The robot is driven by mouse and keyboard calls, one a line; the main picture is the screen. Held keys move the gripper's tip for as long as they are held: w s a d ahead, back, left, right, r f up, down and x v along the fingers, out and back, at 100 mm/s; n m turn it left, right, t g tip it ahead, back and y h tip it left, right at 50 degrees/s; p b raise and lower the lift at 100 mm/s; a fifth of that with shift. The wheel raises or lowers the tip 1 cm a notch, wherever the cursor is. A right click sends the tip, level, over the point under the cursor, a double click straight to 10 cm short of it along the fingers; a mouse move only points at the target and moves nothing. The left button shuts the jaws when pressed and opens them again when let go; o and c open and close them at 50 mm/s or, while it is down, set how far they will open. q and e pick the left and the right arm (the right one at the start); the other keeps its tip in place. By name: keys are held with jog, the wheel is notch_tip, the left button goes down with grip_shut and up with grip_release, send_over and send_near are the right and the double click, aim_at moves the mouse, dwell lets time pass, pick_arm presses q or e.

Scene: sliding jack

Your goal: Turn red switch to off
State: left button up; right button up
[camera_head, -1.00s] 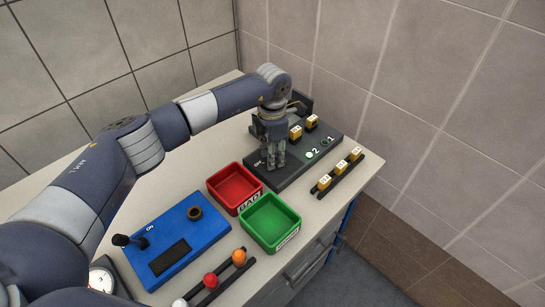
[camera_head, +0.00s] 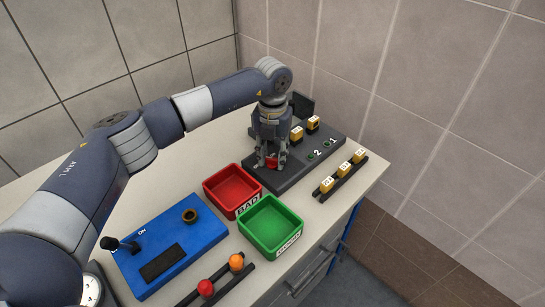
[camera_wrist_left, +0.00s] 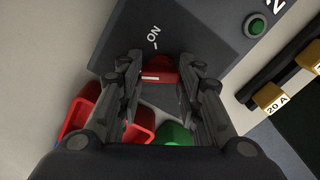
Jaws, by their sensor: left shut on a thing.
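The red switch (camera_wrist_left: 157,74) sits on the near end of the dark panel (camera_head: 291,166). In the left wrist view a white line shows on the switch, and an "ON" label with a tick is printed on the panel beyond it. My left gripper (camera_head: 270,163) points down over the switch, and in the left wrist view its fingers (camera_wrist_left: 157,88) stand on both sides of it, shut on it. In the head view the fingers hide part of the switch. My right gripper is not in view.
A red bin (camera_head: 232,191) and a green bin (camera_head: 270,225) stand just in front of the panel. Yellow fuses (camera_head: 344,170) sit in a rack at right. A blue box (camera_head: 172,245) with a black lever (camera_head: 119,245) lies at left. Tiled walls rise behind.

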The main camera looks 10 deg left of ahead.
aim_at(272, 158)
pick_arm(q)
jog(key=shift+n+b, duration=0.35)
jog(key=shift+n, duration=1.25)
jog(key=o, duration=1.1)
jog(key=shift+c, duration=0.2)
jog(key=shift+r, duration=0.15)
notch_tip(272, 158, up, 12)
jog(key=shift+f, duration=0.2)
